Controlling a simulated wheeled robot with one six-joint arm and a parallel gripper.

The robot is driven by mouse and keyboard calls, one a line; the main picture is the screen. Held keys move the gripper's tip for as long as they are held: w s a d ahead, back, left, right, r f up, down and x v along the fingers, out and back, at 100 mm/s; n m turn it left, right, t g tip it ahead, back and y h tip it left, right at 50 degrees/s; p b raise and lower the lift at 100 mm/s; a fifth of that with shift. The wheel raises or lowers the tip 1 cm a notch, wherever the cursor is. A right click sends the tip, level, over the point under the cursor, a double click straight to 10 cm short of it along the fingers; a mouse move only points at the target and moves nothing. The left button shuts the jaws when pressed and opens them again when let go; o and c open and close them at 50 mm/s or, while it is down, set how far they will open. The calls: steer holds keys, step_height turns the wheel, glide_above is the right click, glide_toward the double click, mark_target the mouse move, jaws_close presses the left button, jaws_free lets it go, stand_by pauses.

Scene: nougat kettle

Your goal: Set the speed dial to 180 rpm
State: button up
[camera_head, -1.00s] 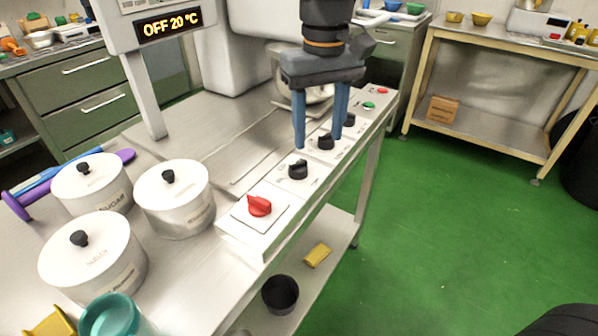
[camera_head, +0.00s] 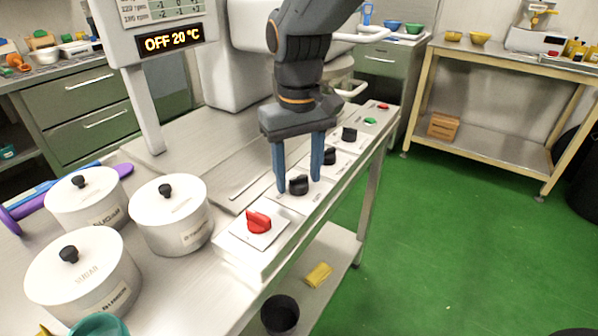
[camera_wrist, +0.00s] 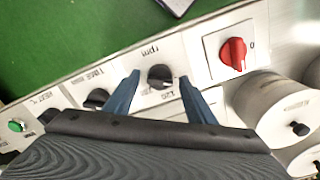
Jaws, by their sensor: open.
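The speed dial is a black knob (camera_head: 298,185) on the white control panel, between the red switch and another black knob. In the wrist view the dial (camera_wrist: 160,76) stands beside the label "rpm", with "120" printed near it. My gripper (camera_head: 300,186) is open, its two blue fingers pointing down on either side of the dial. In the wrist view my gripper (camera_wrist: 160,80) has its fingertips left and right of the dial, with a gap visible on both sides. The display (camera_head: 172,39) reads "OFF 20 °C". The exact mark the dial points to is too small to read.
The red switch (camera_head: 258,222) sits on the panel's near end. Further black knobs (camera_head: 331,156) and a green button (camera_head: 370,121) are beyond the dial. White lidded canisters (camera_head: 170,215) stand on the left. Green floor is clear at right.

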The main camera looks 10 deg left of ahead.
steer(key=c, duration=1)
steer(key=shift+c, duration=0.2)
